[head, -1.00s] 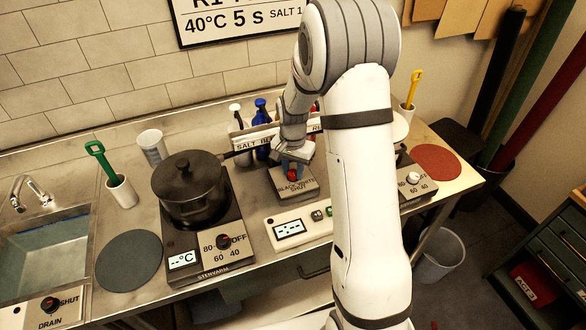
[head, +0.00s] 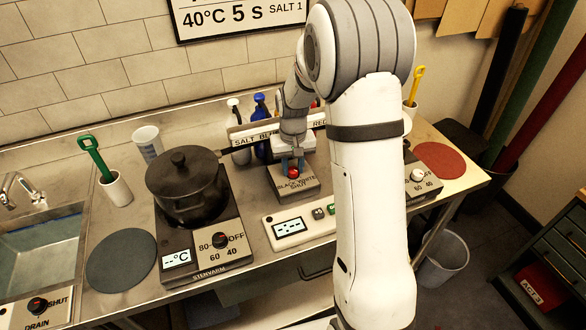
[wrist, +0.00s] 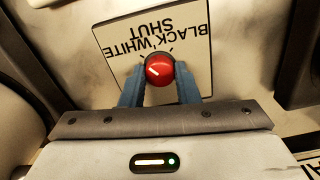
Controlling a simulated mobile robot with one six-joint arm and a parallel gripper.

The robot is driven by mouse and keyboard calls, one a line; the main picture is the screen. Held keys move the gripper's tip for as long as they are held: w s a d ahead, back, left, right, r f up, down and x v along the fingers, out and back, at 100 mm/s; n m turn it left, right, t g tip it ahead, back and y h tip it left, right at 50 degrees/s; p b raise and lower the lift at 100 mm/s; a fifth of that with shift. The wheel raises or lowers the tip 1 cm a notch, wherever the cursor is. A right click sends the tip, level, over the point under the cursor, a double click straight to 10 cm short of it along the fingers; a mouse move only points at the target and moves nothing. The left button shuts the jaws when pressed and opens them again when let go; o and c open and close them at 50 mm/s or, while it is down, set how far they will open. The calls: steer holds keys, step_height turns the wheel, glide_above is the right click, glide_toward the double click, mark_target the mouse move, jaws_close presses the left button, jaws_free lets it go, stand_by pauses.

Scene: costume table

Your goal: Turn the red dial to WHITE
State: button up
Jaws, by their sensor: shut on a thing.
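The red dial (head: 293,171) stands on a grey plate (head: 309,189) lettered BLACK, WHITE and SHUT, on the counter behind the white control box. My gripper (head: 292,163) is above it, with its blue fingers down at the dial. In the wrist view, the fingers (wrist: 159,88) are shut on the red dial (wrist: 159,69), one on each side. The dial's pale pointer line lies on the left part of its face there. The plate's lettering (wrist: 165,30) appears upside down. Which word the pointer meets, I cannot tell.
A dark pot (head: 187,185) stands on a hob to the left. A labelled rack (head: 242,141) with bottles is close behind the gripper. A white control box (head: 292,227) lies in front. A second hob (head: 422,184) is at the right, partly behind my arm.

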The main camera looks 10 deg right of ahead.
mark_target(293, 169)
steer(key=shift+n, duration=0.7)
steer(key=o, duration=1)
steer(key=shift+c, duration=0.2)
steer(key=shift+r+b, duration=0.75)
steer(key=shift+r, duration=3.2)
